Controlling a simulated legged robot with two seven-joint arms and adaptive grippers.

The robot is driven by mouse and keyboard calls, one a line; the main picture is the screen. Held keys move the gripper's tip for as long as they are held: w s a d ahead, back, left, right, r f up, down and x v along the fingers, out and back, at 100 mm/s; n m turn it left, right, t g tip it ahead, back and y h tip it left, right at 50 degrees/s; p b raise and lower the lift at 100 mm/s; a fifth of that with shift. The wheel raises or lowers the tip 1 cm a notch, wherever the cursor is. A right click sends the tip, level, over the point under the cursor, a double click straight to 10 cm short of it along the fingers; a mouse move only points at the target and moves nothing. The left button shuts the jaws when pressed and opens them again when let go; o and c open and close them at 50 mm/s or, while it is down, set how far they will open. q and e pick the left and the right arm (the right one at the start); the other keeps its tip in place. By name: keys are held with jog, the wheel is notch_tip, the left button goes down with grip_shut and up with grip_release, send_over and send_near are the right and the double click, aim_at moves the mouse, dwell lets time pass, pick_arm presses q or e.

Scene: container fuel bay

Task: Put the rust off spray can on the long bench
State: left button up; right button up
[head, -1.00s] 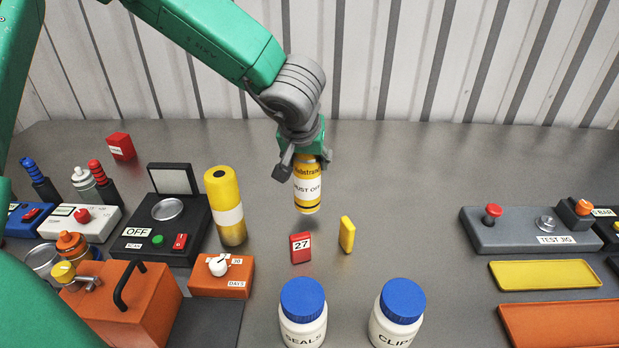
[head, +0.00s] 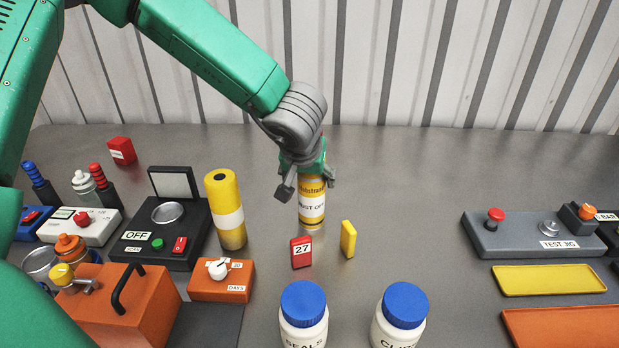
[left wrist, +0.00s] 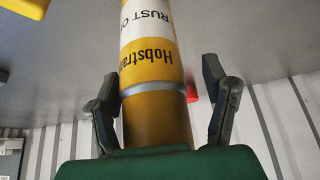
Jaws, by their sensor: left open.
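The rust off spray can (head: 312,205) is yellow with a white label band. It stands upright on the grey bench top (head: 420,225), behind the red "27" block. My left gripper (head: 307,182) is over the can's top from above, with its fingers apart on either side. In the left wrist view, the can (left wrist: 150,70) runs between the two open fingers (left wrist: 165,108), with visible gaps on both sides. My right gripper is not in view.
A red "27" block (head: 301,252) and a yellow block (head: 348,239) stand just in front of the can. A yellow-and-white cylinder (head: 226,210) stands to its left. White jars with blue lids (head: 303,305) are nearer. Bench space right of the can is clear up to the test jig (head: 530,235).

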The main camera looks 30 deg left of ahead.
pick_arm(q)
jog(key=p+v, duration=0.2)
jog(key=v, duration=1)
jog(key=shift+d+p, duration=0.15)
jog(key=shift+p, duration=0.2)
jog(key=shift+r, duration=0.1)
